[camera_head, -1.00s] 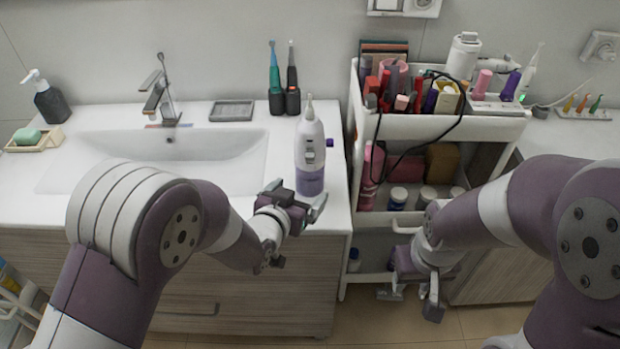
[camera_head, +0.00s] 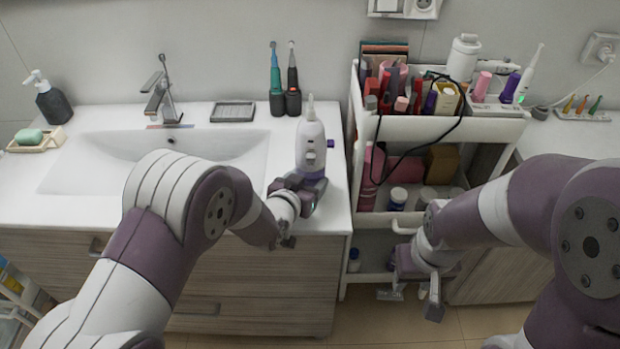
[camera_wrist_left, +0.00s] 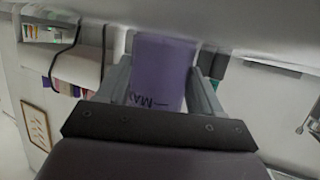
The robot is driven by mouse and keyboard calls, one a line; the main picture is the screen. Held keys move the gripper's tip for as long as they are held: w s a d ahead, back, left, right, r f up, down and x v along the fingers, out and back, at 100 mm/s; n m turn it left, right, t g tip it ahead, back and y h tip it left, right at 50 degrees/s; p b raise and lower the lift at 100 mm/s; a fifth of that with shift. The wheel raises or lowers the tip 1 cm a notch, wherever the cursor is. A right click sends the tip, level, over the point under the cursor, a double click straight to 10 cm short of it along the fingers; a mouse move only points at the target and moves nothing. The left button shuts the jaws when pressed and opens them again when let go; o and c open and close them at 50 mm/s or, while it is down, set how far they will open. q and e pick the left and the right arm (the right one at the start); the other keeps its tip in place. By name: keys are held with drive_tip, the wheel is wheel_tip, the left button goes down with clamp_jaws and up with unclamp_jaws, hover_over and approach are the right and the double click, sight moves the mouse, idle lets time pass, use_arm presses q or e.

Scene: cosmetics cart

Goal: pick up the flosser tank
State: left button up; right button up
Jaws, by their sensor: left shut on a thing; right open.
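The flosser (camera_head: 310,148) is a white upright bottle shape with a purple tank at its base. It stands on the white counter at the right of the sink. My left gripper (camera_head: 308,190) is at its lower part, with the fingers shut on the purple tank. In the left wrist view the tank (camera_wrist_left: 162,68) fills the space between the two fingers (camera_wrist_left: 160,88), and dark lettering shows on it. The gripper hides most of the tank in the head view. My right gripper (camera_head: 410,296) is open and empty, low in front of the cart.
The white cart (camera_head: 450,128) full of cosmetics stands close at the right of the counter, with a black cable hanging over it. Two electric toothbrushes (camera_head: 285,88) stand behind the flosser. The sink (camera_head: 90,175) lies left, with a tap (camera_head: 163,95) and soap dispenser (camera_head: 48,98).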

sight(305, 171)
use_arm(q)
drive_tip(key=shift+r, duration=0.65)
wheel_tip(305, 171, up, 3)
drive_tip(key=shift+f, duration=0.2)
drive_tip(key=s+d+r, duration=0.6)
drive_tip(key=d+r, duration=0.1)
drive_tip(key=d, duration=0.3)
